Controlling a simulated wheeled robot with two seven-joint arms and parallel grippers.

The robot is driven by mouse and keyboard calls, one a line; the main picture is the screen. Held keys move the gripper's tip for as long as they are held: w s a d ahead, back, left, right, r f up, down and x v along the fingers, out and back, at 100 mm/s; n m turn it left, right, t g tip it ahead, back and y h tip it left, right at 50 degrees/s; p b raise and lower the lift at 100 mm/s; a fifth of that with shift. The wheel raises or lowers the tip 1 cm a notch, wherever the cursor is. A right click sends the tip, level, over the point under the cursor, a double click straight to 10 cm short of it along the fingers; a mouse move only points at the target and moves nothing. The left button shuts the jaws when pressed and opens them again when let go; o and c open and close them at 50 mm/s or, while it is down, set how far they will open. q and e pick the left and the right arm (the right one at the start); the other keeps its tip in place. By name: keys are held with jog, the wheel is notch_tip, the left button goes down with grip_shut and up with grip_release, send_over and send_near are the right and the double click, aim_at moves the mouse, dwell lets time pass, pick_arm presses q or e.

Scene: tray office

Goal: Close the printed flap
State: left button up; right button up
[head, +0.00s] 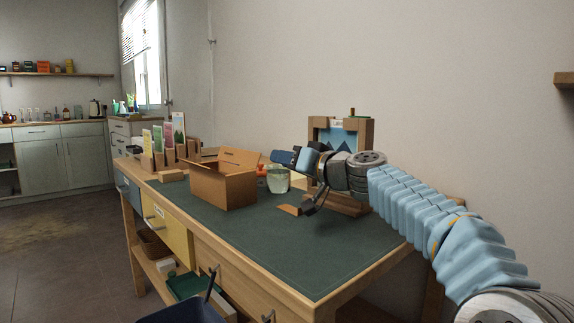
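A brown cardboard box (226,188) stands on the dark green desk top. Its flap at the back (240,158) stands up and leans outward, with a small dark mark on it that is too small to read. The top of the box is open at least in part. My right gripper (302,180) is to the right of the box, above the desk and apart from the flap. Its fingers are seen from the side against the clutter, so their opening is unclear. My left gripper is not in view.
A greenish glass bowl (278,180) stands right of the box, near my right gripper. A wooden frame with a blue picture (340,138) is behind my wrist. A card rack (160,155) stands at the desk's far left. The front right desk top is clear.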

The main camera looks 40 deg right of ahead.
aim_at(249, 155)
jog(key=shift+s, duration=0.15)
jog(key=w+m+p, duration=0.4)
jog(key=m+p, duration=0.2)
jog(key=m, duration=0.6)
jog(key=w+a+m+p, duration=0.1)
jog(key=w+m+p, duration=0.4)
jog(key=m, duration=0.7)
jog(key=w+a+f+m+p, duration=0.1)
jog(key=w+m+p, duration=0.3)
jog(key=m+p, duration=0.4)
jog(key=shift+w+m+p, duration=0.15)
jog(key=shift+m, duration=0.85)
jog(key=shift+w+m+p, duration=0.1)
jog(key=shift+m+p, duration=0.05)
jog(key=shift+m, duration=0.85)
grip_shut()
